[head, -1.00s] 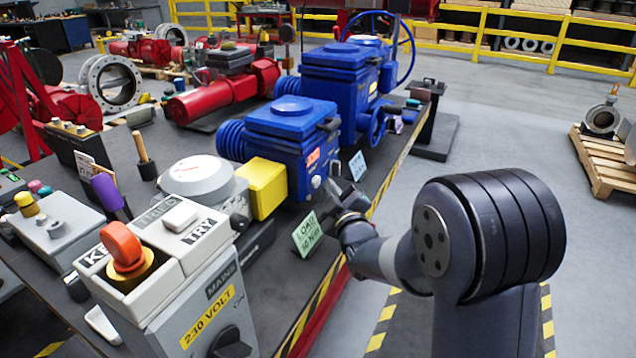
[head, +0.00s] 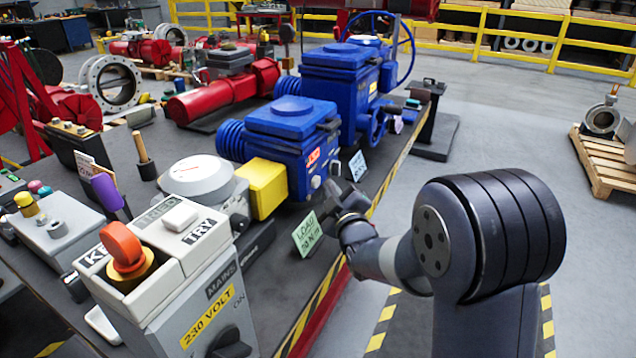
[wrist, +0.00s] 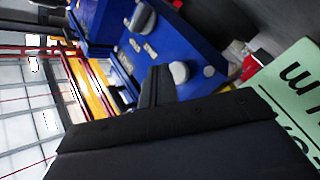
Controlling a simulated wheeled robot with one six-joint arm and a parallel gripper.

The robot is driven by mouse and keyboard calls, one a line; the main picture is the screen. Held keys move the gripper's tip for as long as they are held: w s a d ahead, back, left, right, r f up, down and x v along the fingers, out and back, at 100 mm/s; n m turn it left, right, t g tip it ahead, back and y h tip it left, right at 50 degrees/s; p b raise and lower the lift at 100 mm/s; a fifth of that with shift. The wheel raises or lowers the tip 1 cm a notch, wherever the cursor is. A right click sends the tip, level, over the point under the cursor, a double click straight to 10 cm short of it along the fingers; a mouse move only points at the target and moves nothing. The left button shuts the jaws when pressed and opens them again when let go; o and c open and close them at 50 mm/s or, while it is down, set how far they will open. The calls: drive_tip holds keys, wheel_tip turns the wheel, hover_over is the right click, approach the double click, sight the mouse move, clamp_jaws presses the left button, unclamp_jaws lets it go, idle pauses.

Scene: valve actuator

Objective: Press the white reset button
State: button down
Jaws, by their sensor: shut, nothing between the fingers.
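The nearer blue valve actuator (head: 290,130) stands on the dark bench. A pale round button (head: 315,182) is on its face, low at the right. I cannot read a reset label on it. My gripper (head: 333,187) is shut and empty, close in front of this face. In the wrist view its dark fingertips (wrist: 158,84) overlap the button's left edge. I cannot tell whether they touch it.
A green load card (head: 307,235) stands just below my gripper, and a pale card (head: 358,166) stands to its right. A yellow box (head: 262,187) adjoins the actuator. A control box (head: 210,310) with an orange knob and a white block is at the front left. Open floor lies right.

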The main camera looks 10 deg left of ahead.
idle(0.4)
drive_tip(key=shift+w+a+f+b, duration=0.1)
drive_tip(key=shift+a+b, duration=0.2)
drive_tip(key=shift+b, duration=0.2)
drive_tip(key=shift+a, duration=0.1)
drive_tip(key=shift+w+a+b, duration=0.2)
drive_tip(key=shift+a+b, duration=0.2)
drive_tip(key=shift+a, duration=0.05)
idle(0.4)
idle(0.3)
drive_tip(key=shift+s+d+b, duration=0.3)
drive_tip(key=shift+d+b, duration=0.2)
drive_tip(key=shift+d, duration=0.35)
drive_tip(key=shift+s+d+b, duration=0.3)
drive_tip(key=shift+d, duration=0.5)
drive_tip(key=shift+s+d+b, duration=0.25)
drive_tip(key=shift+d, duration=0.5)
drive_tip(key=shift+s+d+b, duration=0.3)
drive_tip(key=shift+d, duration=0.5)
